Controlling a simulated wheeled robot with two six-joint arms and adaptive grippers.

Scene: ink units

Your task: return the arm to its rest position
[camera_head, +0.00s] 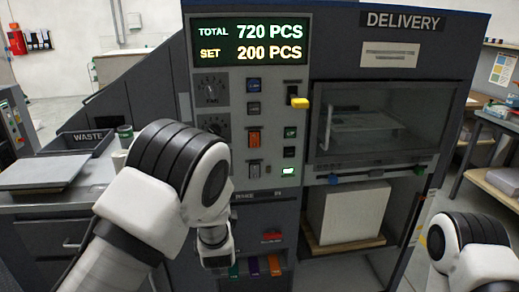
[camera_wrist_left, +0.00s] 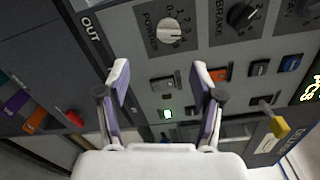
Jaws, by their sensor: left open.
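My left arm (camera_head: 160,195) comes in from the left in the head view, bent in front of the control panel (camera_head: 250,120) of the machine. Its gripper is hidden behind the arm there. In the left wrist view my left gripper (camera_wrist_left: 161,68) has its two fingers spread, with nothing between them. I cannot tell how far the fingertips are from the panel. Part of my right arm (camera_head: 470,250) shows at the lower right; its gripper is out of view.
A yellow-tipped lever (camera_head: 299,102) sticks out of the panel. The display (camera_head: 250,41) reads TOTAL 720 and SET 200. A DELIVERY window (camera_head: 375,120) is at right, above a paper stack (camera_head: 345,213). A WASTE bin (camera_head: 85,142) is on the left counter.

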